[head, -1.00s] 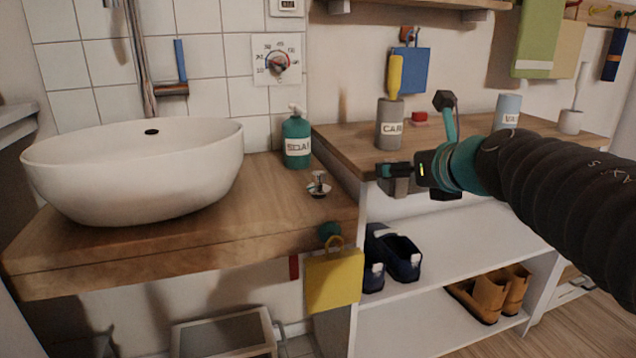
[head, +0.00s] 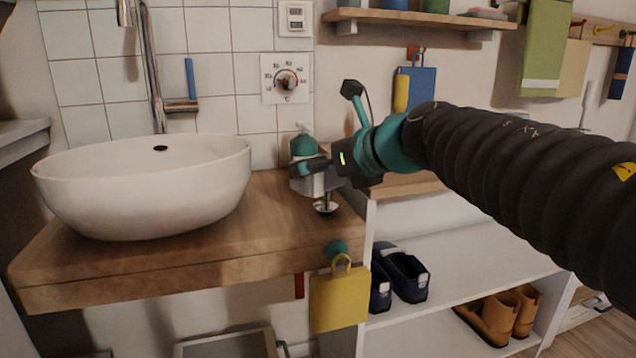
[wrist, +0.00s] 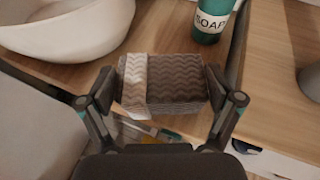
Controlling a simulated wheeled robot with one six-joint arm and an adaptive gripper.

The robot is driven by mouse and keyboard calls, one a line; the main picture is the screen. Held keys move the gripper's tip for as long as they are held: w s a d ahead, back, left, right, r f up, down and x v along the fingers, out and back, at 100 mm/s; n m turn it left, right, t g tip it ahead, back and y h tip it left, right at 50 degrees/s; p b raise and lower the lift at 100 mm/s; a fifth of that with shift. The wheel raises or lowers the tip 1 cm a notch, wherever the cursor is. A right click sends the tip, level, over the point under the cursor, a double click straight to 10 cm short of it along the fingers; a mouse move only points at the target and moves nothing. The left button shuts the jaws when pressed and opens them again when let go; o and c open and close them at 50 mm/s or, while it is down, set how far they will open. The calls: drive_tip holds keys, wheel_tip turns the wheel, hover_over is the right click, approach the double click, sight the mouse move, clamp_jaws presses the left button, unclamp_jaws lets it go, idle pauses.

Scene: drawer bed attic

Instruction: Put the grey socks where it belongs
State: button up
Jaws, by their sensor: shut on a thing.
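The grey socks (wrist: 165,82) are a folded bundle with a zigzag pattern and a paler band at the left. In the wrist view my gripper (wrist: 160,92) has one finger on each side of the bundle, shut on it. In the head view my gripper (head: 312,174) holds the grey bundle (head: 318,184) above the right part of the wooden washstand top, in front of the teal soap bottle. The bundle is partly hidden there by the gripper.
A white basin (head: 140,190) stands on the washstand top (head: 190,262). The soap bottle (head: 303,146) also shows in the wrist view (wrist: 212,18). A yellow cloth (head: 339,299) hangs at the front. Dark blue shoes (head: 404,274) and brown boots (head: 497,318) stand on the white shelves.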

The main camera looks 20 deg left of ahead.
drive_tip(key=w+a, duration=0.5)
drive_tip(key=w, duration=0.4)
drive_tip(key=f+b, duration=0.1)
drive_tip(key=f, duration=0.1)
drive_tip(key=f+b, duration=0.1)
drive_tip(key=f, duration=0.1)
drive_tip(key=f+b, duration=0.1)
drive_tip(key=f, duration=0.1)
drive_tip(key=shift+s+f, duration=0.25)
drive_tip(key=shift+s, duration=0.1)
drive_tip(key=shift+w+a+f, duration=0.1)
drive_tip(key=shift+w+f, duration=0.05)
drive_tip(key=shift+f, duration=0.1)
drive_tip(key=shift+f, duration=0.1)
drive_tip(key=o, duration=0.8)
drive_tip(key=shift+o, duration=0.2)
